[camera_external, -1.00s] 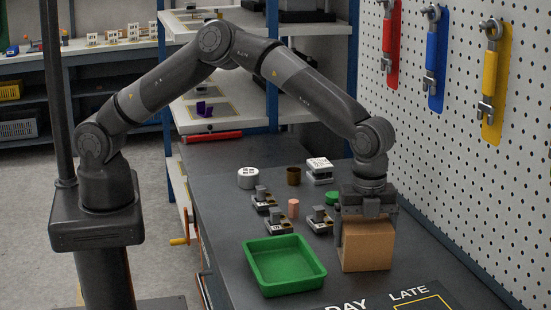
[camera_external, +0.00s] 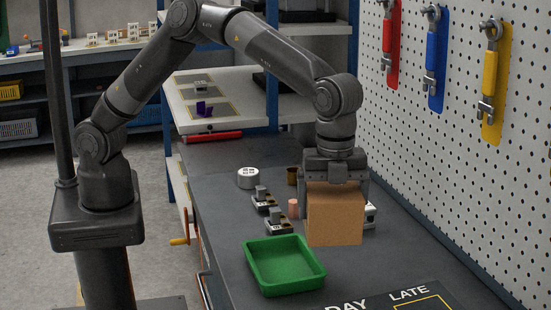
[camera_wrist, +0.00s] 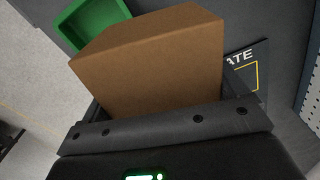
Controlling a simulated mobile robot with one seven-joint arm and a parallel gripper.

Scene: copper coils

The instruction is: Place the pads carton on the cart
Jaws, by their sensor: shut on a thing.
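A plain brown carton (camera_external: 335,219), likely the pads carton, hangs upright under my gripper (camera_external: 335,188). My gripper is shut on it, with one finger at each side near the top. The carton appears to be off the dark bench, behind and right of the green tray. In the wrist view the carton (camera_wrist: 155,62) fills the middle, in front of the gripper's palm. No printing shows on its visible faces. I cannot tell which thing, if any, in view is the cart.
The green tray (camera_external: 284,287) sits empty on the bench (camera_external: 225,200). Small fixtures (camera_external: 265,200), a pink cylinder (camera_external: 293,208) and a white round part (camera_external: 248,178) stand close behind it. A pegboard (camera_external: 450,150) walls the right side; white shelves (camera_external: 180,110) stand behind.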

